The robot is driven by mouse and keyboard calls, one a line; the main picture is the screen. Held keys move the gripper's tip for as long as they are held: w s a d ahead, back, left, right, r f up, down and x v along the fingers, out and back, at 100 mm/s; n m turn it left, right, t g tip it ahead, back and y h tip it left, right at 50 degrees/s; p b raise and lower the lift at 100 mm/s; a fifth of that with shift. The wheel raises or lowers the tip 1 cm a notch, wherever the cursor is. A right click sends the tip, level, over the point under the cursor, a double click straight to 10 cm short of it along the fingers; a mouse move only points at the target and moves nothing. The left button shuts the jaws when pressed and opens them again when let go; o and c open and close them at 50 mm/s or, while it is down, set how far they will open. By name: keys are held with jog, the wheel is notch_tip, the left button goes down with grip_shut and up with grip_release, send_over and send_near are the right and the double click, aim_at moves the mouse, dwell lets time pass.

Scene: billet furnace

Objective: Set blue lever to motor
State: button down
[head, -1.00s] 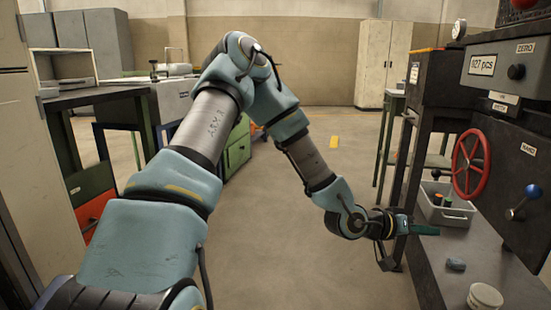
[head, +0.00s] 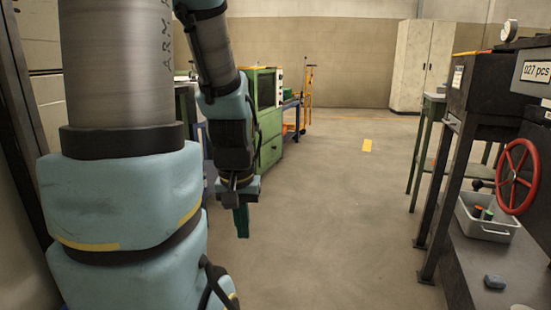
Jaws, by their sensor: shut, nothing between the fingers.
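The blue lever is out of view now; the right edge of the head view cuts off the machine (head: 532,120) it sits on. My gripper (head: 241,222) hangs at the left of the middle with its green fingers pointing down. Its fingers are together and empty. It is over open floor, well to the left of the machine and touching nothing.
A red handwheel (head: 507,197) is on the machine front. Below it, a grey bin (head: 487,229) and a small dark block (head: 494,282) sit on the bench (head: 463,263). A green cabinet (head: 269,135) stands behind my arm. The middle floor is clear.

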notch_tip(320, 180, up, 32)
jog(key=p, duration=3)
jog(key=shift+w+f, duration=0.15)
jog(key=shift+w, duration=0.05)
jog(key=shift+d, duration=0.1)
